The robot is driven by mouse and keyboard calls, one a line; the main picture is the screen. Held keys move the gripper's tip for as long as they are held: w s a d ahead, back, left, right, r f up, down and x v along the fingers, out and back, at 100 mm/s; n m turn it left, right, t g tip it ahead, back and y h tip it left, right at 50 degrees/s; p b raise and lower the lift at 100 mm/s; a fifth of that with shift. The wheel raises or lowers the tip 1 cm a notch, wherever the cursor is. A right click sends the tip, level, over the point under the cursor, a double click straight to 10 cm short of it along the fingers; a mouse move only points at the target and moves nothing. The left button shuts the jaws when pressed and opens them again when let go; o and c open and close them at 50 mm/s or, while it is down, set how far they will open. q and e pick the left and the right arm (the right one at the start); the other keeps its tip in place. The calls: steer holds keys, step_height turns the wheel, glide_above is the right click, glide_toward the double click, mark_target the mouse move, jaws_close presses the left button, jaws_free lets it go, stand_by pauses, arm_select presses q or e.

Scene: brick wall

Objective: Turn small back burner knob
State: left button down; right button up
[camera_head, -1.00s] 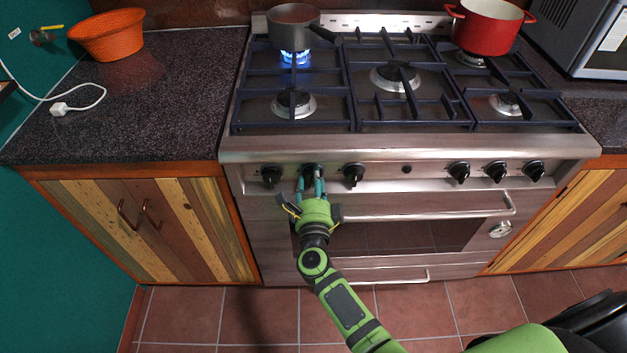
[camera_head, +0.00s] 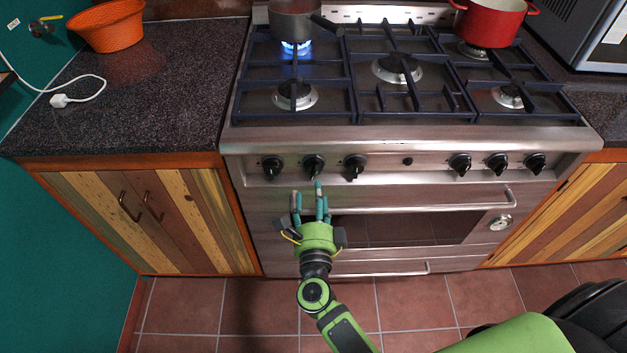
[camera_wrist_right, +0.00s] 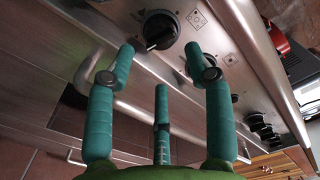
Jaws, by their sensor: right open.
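A row of black knobs runs along the steel front panel of the stove. The second knob from the left (camera_head: 314,166) is nearest my right gripper (camera_head: 309,194); its grip points roughly downward with a slight tilt. A black knob (camera_wrist_right: 158,30) also shows ahead of the fingers in the right wrist view. My right gripper (camera_wrist_right: 160,64) has its three teal fingers spread and empty, just below and in front of that knob, apart from it. A blue flame (camera_head: 296,47) burns at the back left burner under a grey pot (camera_head: 296,17). My left gripper is not in view.
The oven door handle (camera_head: 430,208) sticks out to the right of my right gripper. Knobs (camera_head: 272,167) and (camera_head: 355,166) flank the second knob closely. A red pot (camera_head: 490,22) stands at the back right. The tiled floor in front is clear.

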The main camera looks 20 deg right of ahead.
steer(key=shift+v, duration=2.05)
